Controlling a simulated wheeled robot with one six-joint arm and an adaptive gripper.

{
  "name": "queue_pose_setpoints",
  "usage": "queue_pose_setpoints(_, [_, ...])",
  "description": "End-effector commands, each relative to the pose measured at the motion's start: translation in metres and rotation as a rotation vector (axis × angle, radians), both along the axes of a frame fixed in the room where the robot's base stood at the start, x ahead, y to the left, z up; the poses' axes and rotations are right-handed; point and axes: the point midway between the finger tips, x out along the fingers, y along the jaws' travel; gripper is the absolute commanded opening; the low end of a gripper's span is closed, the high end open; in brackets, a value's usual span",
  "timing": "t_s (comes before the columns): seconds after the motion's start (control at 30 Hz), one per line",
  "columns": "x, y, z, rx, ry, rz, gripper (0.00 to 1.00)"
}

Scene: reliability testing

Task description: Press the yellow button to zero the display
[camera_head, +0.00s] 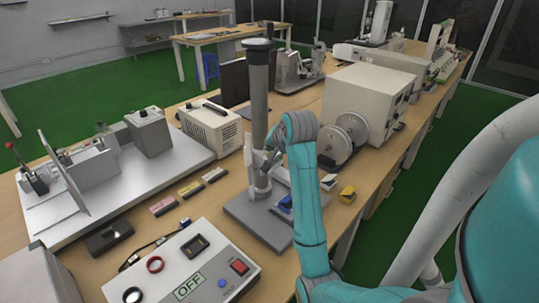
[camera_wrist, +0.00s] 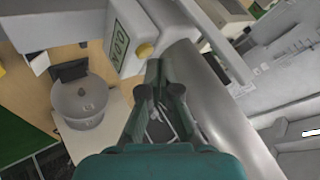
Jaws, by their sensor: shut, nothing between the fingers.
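The yellow button (camera_wrist: 145,50) is on the face of a white box-shaped gauge (camera_wrist: 128,62) in the wrist view, beside a green display (camera_wrist: 119,42) with dark digits too small to read surely. My gripper (camera_wrist: 163,75) is shut and empty, its fingertips just below and right of the button in the picture. I cannot tell whether they touch it. In the camera_head view, my gripper (camera_head: 264,158) is partly hidden behind my teal arm, close to the grey column (camera_head: 258,95) of a stand. The button and display do not show there.
The stand's flat base (camera_head: 250,215) rests on the wooden bench. A control box (camera_head: 200,265) with OFF display lies front left. A beige machine with round discs (camera_head: 345,138) stands right of my arm. A yellow item (camera_head: 347,195) lies near the bench edge.

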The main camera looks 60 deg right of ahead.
Motion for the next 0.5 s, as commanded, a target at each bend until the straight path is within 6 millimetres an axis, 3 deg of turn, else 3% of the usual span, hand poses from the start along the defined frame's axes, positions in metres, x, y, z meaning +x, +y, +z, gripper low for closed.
queue_pose_setpoints(0.5, [0.0001, -0.0001, 0.009, -0.001, -0.001, 0.0, 0.0])
